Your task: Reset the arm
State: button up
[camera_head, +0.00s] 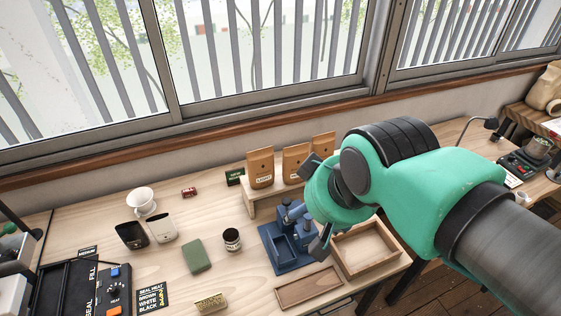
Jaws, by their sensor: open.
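My arm reaches in from the lower right, with a large green and black wrist. My gripper (324,206) hangs above the right part of the wooden table (100,222). One dark finger shows near the coffee bags and another shows lower, beside the wooden tray. The jaws are apart, and nothing shows between them. A blue device (283,253) stands just left of and below the gripper. I cannot tell whether the lower finger touches the device or the tray.
A wooden tray (395,277) and a flat wooden lid (309,287) lie at the right edge. Brown coffee bags (260,168) stand on a riser. Left are cups (161,228), a white dripper (142,201), a dark jar (232,240) and a green block (197,256). A sealer (115,290) stands lower left.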

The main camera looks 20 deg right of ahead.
jog(key=shift+f+b, duration=1.6)
jog(key=shift+f, duration=0.15)
jog(key=shift+r, duration=0.1)
